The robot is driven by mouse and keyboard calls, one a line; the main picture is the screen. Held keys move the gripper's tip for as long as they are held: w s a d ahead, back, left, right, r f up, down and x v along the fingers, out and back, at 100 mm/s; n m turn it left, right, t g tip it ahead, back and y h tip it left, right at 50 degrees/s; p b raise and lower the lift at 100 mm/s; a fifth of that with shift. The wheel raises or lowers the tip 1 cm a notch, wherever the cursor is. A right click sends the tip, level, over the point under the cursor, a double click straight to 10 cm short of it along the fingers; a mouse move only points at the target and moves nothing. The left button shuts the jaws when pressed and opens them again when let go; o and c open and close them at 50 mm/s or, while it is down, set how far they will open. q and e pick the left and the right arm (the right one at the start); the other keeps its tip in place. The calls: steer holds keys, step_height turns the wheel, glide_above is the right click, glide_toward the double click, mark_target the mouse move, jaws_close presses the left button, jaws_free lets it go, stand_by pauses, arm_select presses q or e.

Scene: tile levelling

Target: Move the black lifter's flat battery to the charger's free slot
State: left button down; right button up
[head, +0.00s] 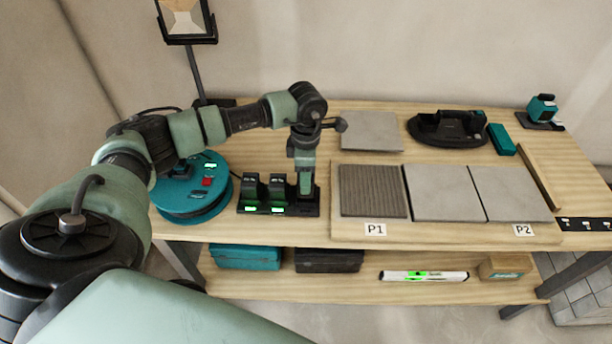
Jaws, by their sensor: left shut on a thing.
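The charger (265,211) is a black strip on the left half of the table. Two dark batteries (250,190) stand in its left and middle slots, with green lights below them. My left gripper (305,188) points down at the charger's right end and is shut on a battery, mostly hidden by the fingers. I cannot tell whether this battery is seated in the right slot or just above it. The black lifter (447,130) lies at the back right of the table; its battery bay cannot be made out. My right gripper is not in view.
A teal reel (190,196) stands left of the charger. Tiles (443,193) lie on a board right of it, with a loose tile (370,130) behind. A teal tool (541,109) and teal block (501,140) are at the right. Boxes (247,257) are on the lower shelf.

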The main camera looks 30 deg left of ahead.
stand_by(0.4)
arm_select(q)
steer(key=shift+f+b, duration=0.65)
steer(key=shift+f, duration=0.1)
stand_by(0.8)
steer(key=shift+f+b, duration=0.6)
steer(key=shift+f, duration=0.15)
stand_by(0.5)
steer(key=c, duration=0.6)
jaws_free()
steer(key=shift+r, duration=0.15)
